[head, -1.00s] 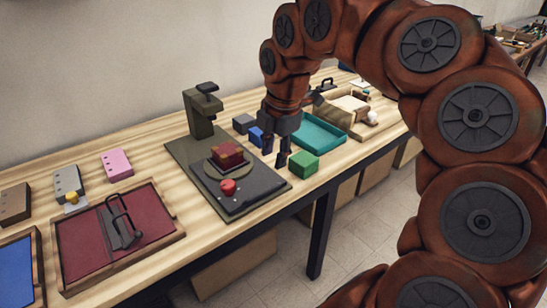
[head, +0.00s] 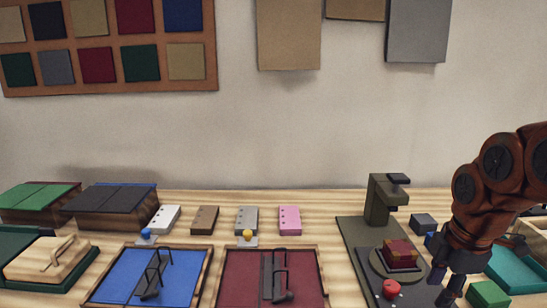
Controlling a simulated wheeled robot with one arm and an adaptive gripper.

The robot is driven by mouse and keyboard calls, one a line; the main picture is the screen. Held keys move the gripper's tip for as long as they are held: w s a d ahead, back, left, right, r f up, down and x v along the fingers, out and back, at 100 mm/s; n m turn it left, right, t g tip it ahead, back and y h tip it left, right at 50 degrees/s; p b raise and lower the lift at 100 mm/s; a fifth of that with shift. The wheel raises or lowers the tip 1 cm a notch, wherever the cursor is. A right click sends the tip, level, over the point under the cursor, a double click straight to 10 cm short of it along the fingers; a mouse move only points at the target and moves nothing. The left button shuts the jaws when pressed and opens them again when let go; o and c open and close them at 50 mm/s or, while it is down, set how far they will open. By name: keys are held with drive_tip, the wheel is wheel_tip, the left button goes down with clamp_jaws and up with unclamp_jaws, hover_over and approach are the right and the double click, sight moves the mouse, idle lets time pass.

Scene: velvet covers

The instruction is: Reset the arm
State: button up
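My arm reaches in from the right edge of the head view. My gripper (head: 446,284) points down above the bench, between the dark press base and a green block (head: 487,294). Its two fingers are apart with nothing seen between them. The dark press (head: 378,205) stands just left of the gripper.
A blue-lined tray (head: 118,285) and a maroon-lined tray (head: 309,285), each with a dark handled tool, lie left of the press. Small grey, brown and pink boxes (head: 290,219) stand behind them. A teal tray (head: 522,273) is at right. Fabric samples (head: 138,65) hang on the wall.

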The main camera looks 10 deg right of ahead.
drive_tip(key=s+a+f+m+g, duration=0.4)
drive_tip(key=s+a+f+m, duration=0.9)
drive_tip(key=s+a+m, duration=0.3)
drive_tip(key=s+p+v, duration=0.2)
drive_tip(key=p+v, duration=1.1)
drive_tip(key=shift+s+r+n+t, duration=0.15)
drive_tip(key=shift+r+n+t, duration=0.15)
drive_tip(key=shift+r, duration=0.1)
